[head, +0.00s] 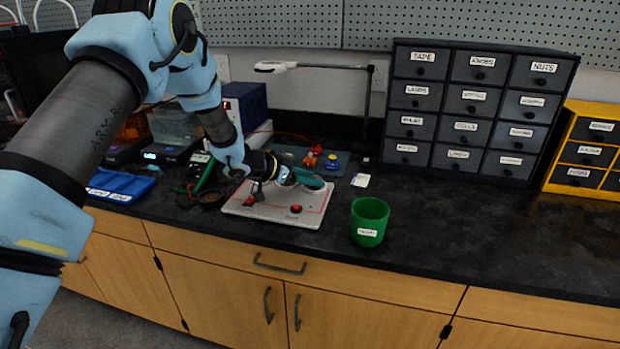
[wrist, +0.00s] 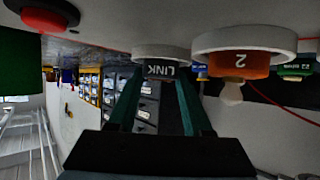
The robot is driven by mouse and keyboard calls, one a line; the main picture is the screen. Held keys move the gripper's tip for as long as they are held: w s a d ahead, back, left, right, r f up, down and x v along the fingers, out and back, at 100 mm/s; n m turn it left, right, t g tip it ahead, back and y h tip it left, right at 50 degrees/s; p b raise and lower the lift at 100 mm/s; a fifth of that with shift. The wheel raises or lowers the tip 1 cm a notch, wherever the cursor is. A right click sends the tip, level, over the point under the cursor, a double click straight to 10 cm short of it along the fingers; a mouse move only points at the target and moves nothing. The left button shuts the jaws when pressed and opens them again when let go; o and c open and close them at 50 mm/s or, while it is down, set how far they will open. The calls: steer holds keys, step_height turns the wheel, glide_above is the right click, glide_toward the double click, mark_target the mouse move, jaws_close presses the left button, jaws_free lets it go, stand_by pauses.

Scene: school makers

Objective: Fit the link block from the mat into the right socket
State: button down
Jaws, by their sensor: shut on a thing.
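My gripper (wrist: 160,88) is shut on a dark link block (wrist: 166,71) marked LINK, in the wrist view, which looks upside down. The block is right at a white ring socket (wrist: 160,51) on the board; I cannot tell how deep it sits. A second, nearer white ring socket (wrist: 243,40) holds an orange block (wrist: 240,65) marked 2 with a small bulb.
A red button (head: 296,208) is on the board. A green cup (head: 370,220) stands right of it. Behind is a dark mat (head: 338,160) with small coloured parts. A drawer cabinet (head: 470,110) stands at the back right. The counter front right is clear.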

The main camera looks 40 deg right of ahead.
steer(key=shift+f, duration=0.25)
steer(key=c, duration=0.6)
jaws_free()
steer(key=shift+p+v, duration=2.75)
steer(key=shift+v, duration=2.75)
